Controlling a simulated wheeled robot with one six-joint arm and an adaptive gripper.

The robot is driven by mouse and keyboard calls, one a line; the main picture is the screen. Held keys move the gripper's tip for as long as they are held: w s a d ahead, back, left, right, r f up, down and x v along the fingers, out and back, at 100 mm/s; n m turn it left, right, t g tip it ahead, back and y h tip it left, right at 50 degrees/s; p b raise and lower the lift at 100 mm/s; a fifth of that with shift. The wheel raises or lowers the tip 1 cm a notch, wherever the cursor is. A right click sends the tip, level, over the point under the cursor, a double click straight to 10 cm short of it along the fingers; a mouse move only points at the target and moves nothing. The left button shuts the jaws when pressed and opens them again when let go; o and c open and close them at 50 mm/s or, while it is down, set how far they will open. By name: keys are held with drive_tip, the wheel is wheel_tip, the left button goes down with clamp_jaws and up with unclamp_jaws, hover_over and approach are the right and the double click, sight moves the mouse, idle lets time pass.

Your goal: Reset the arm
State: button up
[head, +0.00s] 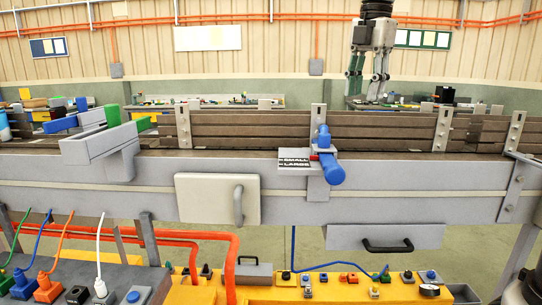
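My gripper (365,85) hangs from the top of the head view, right of the middle, with its fingers pointing down. The fingers are apart with nothing between them, so it is open and empty. It shows above the rear rail of the conveyor (400,131) and appears clear of it. The arm above the gripper is mostly cut off by the top edge of the picture.
A blue lever (329,160) stands by a small/large label plate (294,161) on the conveyor's front. Green and blue blocks (62,124) lie at the left. Below is a yellow panel (400,289) with several buttons, and coloured plugs (48,284) with cables.

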drive_tip(key=s+d+f+m+t, duration=0.1)
drive_tip(key=s+d+f+m, duration=0.6)
drive_tip(key=s+f+m, duration=0.3)
drive_tip(key=s+d+f+m+t, duration=0.2)
drive_tip(key=s+d+f+m, duration=0.5)
drive_tip(key=m, duration=0.8)
drive_tip(key=s+f, duration=0.3)
drive_tip(key=shift+s+f, duration=0.4)
